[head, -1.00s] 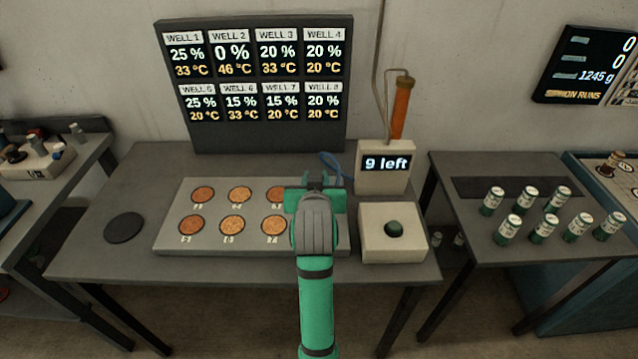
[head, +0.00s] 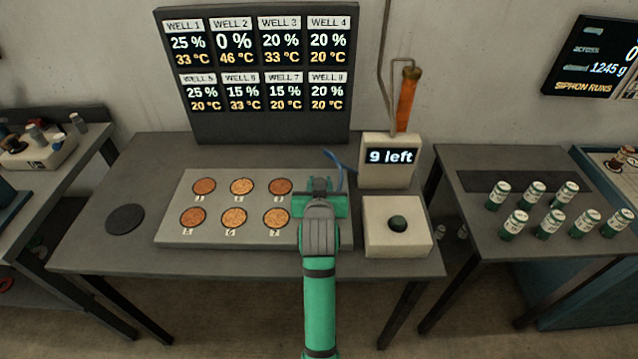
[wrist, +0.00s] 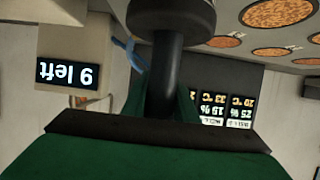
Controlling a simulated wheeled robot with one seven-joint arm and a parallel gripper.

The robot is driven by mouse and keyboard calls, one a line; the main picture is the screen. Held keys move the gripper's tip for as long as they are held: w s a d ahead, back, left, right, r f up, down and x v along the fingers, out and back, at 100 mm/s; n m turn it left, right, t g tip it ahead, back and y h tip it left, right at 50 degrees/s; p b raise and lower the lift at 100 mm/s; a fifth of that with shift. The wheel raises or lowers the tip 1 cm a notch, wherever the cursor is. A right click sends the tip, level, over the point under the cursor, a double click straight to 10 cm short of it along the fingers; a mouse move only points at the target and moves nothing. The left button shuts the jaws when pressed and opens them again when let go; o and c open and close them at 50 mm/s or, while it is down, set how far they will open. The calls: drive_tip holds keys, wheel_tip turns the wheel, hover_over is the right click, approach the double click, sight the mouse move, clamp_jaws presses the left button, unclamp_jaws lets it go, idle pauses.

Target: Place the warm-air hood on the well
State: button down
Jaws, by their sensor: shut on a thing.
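My gripper (head: 320,185) is over the right end of the grey well block (head: 165,242). In the wrist view it is shut on a dark stem with a wider rounded end, apparently the warm-air hood (wrist: 172,90). A blue hose (head: 338,170) shows behind the gripper and also in the wrist view (wrist: 130,55). Several wells with orange-brown grainy contents show in two rows, including the upper middle well (head: 241,187). The block's right-hand wells are hidden behind my gripper. I cannot tell whether the hood touches the block.
A well display (head: 258,75) stands behind the table; well 2 reads 0 % and 46 °C. A box (head: 390,176) reads "9 left". A button box (head: 398,245) stands right of the gripper. A dark round pad (head: 125,219) lies left. Several cans (head: 513,224) stand on the right table.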

drive_tip(key=shift+f, duration=0.15)
drive_tip(key=c, duration=1.4)
unclamp_jaws()
